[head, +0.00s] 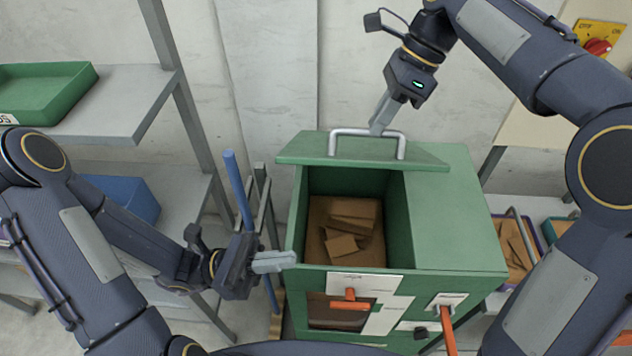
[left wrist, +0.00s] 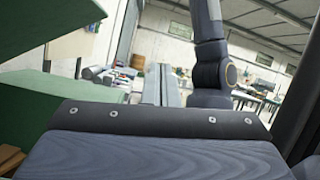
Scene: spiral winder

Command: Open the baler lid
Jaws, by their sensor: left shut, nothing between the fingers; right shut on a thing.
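The green baler (head: 455,225) stands at the centre right in the head view. Its lid (head: 290,150) is raised at the back of the opening, with a silver bar handle (head: 335,143) on it. Inside the opening lie several brown cardboard pieces (head: 352,215). My right gripper (head: 378,128) is shut on the lid handle, reaching down from above. My left gripper (head: 292,259) is shut and empty at the baler's left front edge; I cannot tell whether it touches it. The left wrist view shows green surfaces (left wrist: 50,97) close by at the left, probably the baler.
A grey shelf (head: 135,95) with a green tray (head: 45,95) and a blue bin (head: 125,195) stands at the left. A blue pole (head: 238,185) rises beside the baler. Orange levers (head: 447,330) are on its front. A red emergency button (head: 597,46) is at the upper right.

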